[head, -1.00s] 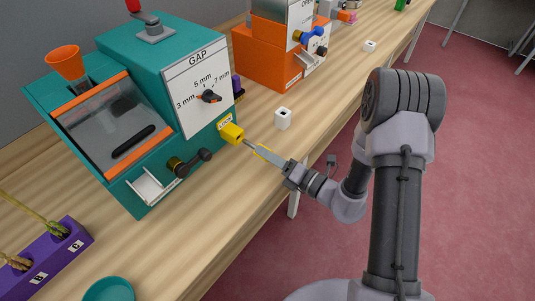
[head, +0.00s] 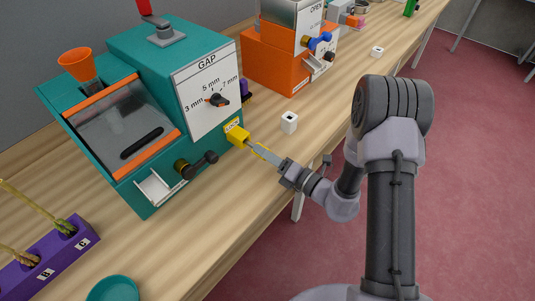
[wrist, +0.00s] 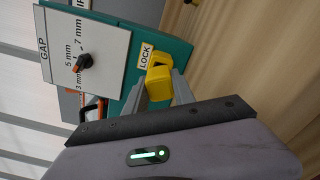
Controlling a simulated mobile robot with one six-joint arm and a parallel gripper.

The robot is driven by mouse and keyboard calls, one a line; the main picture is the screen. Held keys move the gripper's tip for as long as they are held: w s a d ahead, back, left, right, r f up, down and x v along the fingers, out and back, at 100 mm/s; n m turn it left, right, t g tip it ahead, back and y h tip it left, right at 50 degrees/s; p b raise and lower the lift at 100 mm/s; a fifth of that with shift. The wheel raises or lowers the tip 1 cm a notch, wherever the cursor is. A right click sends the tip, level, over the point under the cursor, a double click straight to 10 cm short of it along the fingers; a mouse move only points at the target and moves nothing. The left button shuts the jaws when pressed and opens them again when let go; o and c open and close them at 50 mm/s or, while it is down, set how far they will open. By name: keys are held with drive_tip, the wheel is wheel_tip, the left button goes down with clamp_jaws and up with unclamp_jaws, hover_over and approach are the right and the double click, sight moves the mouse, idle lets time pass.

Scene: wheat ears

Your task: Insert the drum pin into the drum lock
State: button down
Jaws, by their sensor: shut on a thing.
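In the wrist view my gripper (wrist: 160,90) is shut on the drum pin (wrist: 159,88), a yellow piece between the two grey fingers. It lines up with the yellow lock under the LOCK label. The pin's tip is hidden, and I cannot tell how deep it sits.
The teal machine (head: 120,75) has a GAP dial (head: 217,99) and a black crank (head: 205,160) near the lock. A small white block (head: 289,122) stands right of the lock. A purple rack (head: 50,262) and teal bowl (head: 112,289) are at the front left. An orange machine (head: 280,60) stands behind.

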drive_tip(key=shift+p+x, duration=0.45)
drive_tip(key=shift+x, duration=1.35)
drive_tip(key=c, duration=1)
unclamp_jaws()
drive_tip(key=shift+o, duration=0.2)
drive_tip(key=p+v, duration=0.2)
drive_tip(key=v, duration=1.5)
drive_tip(key=s+a+r+n+g+h+b, duration=0.1)
drive_tip(key=s+a+r+n+g, duration=0.3)
drive_tip(key=s+r+n+g, duration=0.45)
drive_tip(key=s+a+r+n+g+h+b, duration=0.1)
drive_tip(key=s+a+r+n+g+h, duration=0.25)
drive_tip(key=n, duration=0.85)
drive_tip(key=s+d+r+n+t+h+b, duration=0.1)
drive_tip(key=s+d+r+n+t+h, duration=0.1)
drive_tip(key=n, duration=0.4)
drive_tip(key=s+d+r+n+t+h, duration=0.2)
drive_tip(key=d+r+n+t+h, duration=0.2)
drive_tip(key=d+n, duration=0.3)
drive_tip(key=shift+s+r+t+h+b, duration=0.3)
drive_tip(key=shift+s+t+h+b, duration=0.1)
drive_tip(key=shift+h, duration=0.45)
